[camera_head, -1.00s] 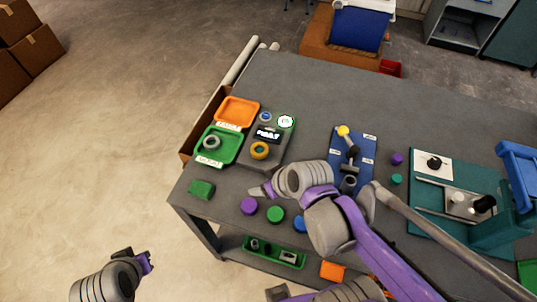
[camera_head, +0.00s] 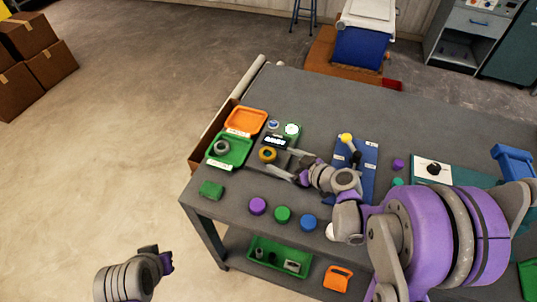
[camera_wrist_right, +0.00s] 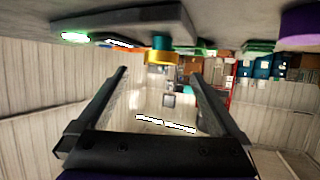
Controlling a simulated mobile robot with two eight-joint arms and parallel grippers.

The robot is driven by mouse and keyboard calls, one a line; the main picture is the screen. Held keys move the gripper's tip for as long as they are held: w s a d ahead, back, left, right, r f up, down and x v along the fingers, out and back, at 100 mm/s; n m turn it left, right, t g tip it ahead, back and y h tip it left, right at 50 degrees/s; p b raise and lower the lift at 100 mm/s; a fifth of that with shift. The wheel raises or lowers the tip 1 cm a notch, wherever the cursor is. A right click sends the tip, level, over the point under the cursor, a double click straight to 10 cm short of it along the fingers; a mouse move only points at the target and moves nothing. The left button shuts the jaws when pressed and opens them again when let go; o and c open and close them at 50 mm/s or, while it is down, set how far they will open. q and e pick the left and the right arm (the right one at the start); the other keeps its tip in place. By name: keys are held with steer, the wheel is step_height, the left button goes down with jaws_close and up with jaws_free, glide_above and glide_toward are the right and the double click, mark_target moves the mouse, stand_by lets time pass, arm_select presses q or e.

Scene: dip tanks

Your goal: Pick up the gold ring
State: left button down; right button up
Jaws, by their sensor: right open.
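The gold ring (camera_head: 267,155) is at the front of a dark grey block (camera_head: 294,142) on the table. In the right wrist view, which looks upside down, the ring (camera_wrist_right: 162,58) sits at the end of a teal piece against the grey block; whether it goes around that piece is unclear. My right gripper (camera_head: 287,164) is open, just right of the ring in the head view. In the wrist view its fingers (camera_wrist_right: 160,74) are spread, with the ring between and beyond the tips, apparently untouched. My left gripper (camera_head: 164,262) is off the table at lower left; its jaws are unclear.
An orange tray (camera_head: 245,121) and a green tray (camera_head: 230,151) holding a grey ring (camera_head: 221,147) lie left of the block. Purple (camera_head: 257,206), green (camera_head: 282,214) and blue (camera_head: 308,222) discs line the front.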

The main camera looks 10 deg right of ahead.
mark_target(266, 153)
steer(key=shift+w+a+f, duration=0.2)
steer(key=shift+w+a, duration=0.2)
steer(key=shift+w, duration=0.1)
steer(key=x, duration=0.4)
steer(key=shift+w+f, duration=0.15)
steer(key=shift+c, duration=0.2)
